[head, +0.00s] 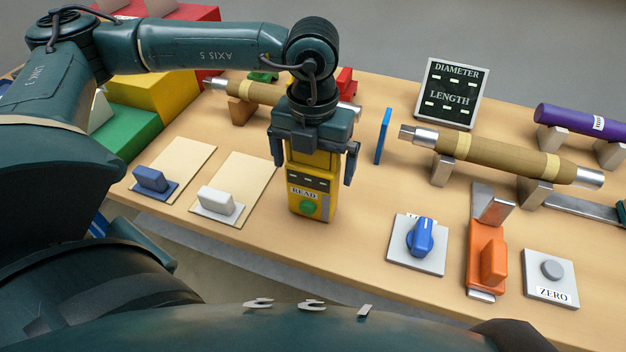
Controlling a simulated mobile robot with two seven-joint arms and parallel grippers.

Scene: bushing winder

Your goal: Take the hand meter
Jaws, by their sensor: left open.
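The hand meter is a yellow and grey box (310,202) with a green button, a READ label and a dark display strip. It stands on the wooden table near its front edge in the head view. My left gripper (312,172) points down over it from above. Its two dark fingers are spread, one on each side of the meter's upper part, with a gap visible at the right. The gripper's body hides the meter's top. Whether the fingers touch the meter I cannot tell. My right gripper is not in view.
Beige pads with a blue block (151,180) and a white block (216,202) lie left of the meter. Right are a blue knob (420,238), an orange tool (487,255) and a ZERO button (551,270). Wound rods (510,158) and a sign (451,93) stand behind.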

